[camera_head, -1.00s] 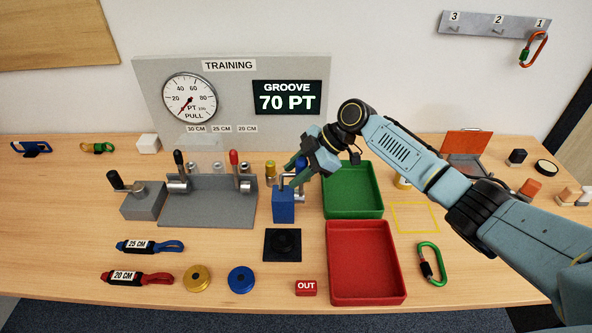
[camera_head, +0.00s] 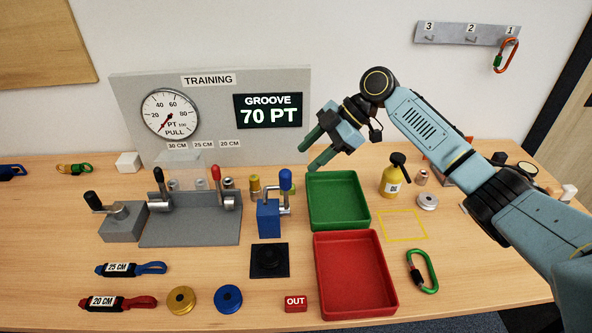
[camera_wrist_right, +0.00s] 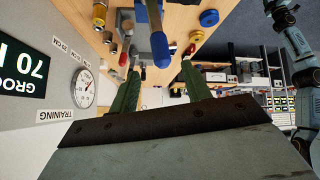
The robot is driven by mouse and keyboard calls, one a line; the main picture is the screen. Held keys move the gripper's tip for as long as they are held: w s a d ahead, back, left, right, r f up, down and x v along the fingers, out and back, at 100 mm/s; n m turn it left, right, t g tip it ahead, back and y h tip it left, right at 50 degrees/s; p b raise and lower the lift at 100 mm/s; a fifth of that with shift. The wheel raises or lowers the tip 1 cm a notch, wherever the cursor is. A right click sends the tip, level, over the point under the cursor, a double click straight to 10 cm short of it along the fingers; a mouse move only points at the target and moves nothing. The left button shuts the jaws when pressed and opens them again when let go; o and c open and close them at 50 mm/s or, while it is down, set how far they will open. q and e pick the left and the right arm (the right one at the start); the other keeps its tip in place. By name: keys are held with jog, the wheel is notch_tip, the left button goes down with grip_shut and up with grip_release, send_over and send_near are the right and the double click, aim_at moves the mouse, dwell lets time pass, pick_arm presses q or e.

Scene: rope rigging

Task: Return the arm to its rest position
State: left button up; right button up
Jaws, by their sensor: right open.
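My right gripper (camera_head: 312,153) is open and empty. It is raised above the back of the table, left of the green tray's (camera_head: 338,201) far edge and in front of the training board (camera_head: 215,115). In the right wrist view its two green fingers (camera_wrist_right: 160,92) are spread apart with nothing between them. The blue block with a blue-knobbed lever (camera_head: 269,219) stands on the table below and left of the gripper, apart from it. My left gripper is in neither view now.
A red tray (camera_head: 352,275) sits in front of the green one. A grey lever fixture (camera_head: 190,228) is at left. An orange carabiner (camera_head: 506,55) hangs on the wall rack (camera_head: 466,33).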

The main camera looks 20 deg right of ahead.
jog(key=shift+v, duration=1.15)
